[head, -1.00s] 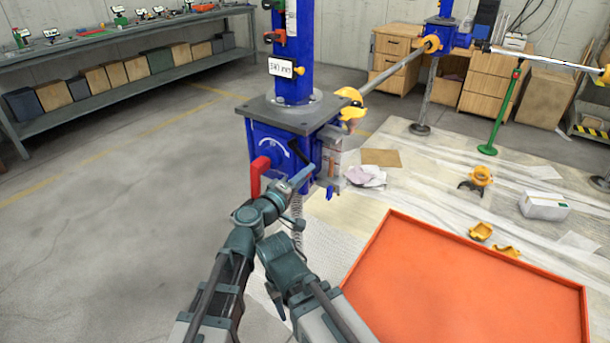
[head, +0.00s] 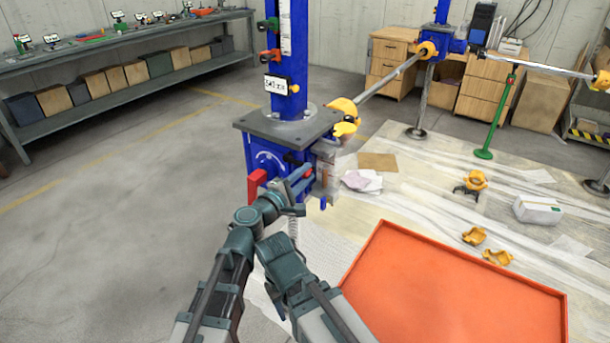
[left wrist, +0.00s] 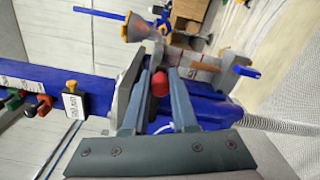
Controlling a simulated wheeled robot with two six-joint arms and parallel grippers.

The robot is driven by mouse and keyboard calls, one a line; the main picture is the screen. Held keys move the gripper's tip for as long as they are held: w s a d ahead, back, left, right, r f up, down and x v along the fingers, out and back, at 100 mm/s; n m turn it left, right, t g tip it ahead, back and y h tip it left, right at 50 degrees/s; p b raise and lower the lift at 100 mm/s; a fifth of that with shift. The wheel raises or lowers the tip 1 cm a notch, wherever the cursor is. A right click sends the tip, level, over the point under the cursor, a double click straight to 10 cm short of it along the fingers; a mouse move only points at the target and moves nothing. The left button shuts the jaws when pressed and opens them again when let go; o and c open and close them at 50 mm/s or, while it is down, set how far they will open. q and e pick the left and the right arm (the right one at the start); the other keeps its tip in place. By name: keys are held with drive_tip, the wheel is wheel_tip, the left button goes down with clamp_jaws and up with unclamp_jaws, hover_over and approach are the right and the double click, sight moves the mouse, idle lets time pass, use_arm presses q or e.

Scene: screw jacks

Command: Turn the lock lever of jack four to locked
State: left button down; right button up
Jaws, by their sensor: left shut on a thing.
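A blue screw jack with a grey top plate (head: 265,125) stands ahead in the head view, its blue column (head: 292,60) rising above. A red lever (head: 256,183) shows on its near face, beside a white curved scale (head: 270,161). My left gripper (head: 302,179) is at the jack's housing, just right of that lever. In the left wrist view a rounded red piece (left wrist: 160,84) sits between the two fingertips of my left gripper (left wrist: 160,95), which is shut on it. I cannot tell from the head view how it joins the red lever.
An orange tray (head: 455,290) lies at the lower right. Yellow fittings (head: 474,236) and a white box (head: 537,210) lie on the sheeted floor. A bar (head: 390,80) runs from this jack to another blue jack (head: 438,42). The floor at left is clear.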

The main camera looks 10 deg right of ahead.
use_arm(q)
drive_tip(key=shift+w, duration=0.1)
use_arm(e)
drive_tip(key=shift+r, duration=0.1)
idle(0.3)
use_arm(q)
drive_tip(key=c, duration=0.7)
unclamp_jaws()
drive_tip(key=v, duration=0.7)
drive_tip(key=shift+s+a, duration=0.25)
use_arm(e)
drive_tip(key=shift+s+a, duration=0.2)
drive_tip(key=shift+a, duration=0.3)
drive_tip(key=shift+s+a, duration=0.2)
drive_tip(key=shift+a, duration=0.25)
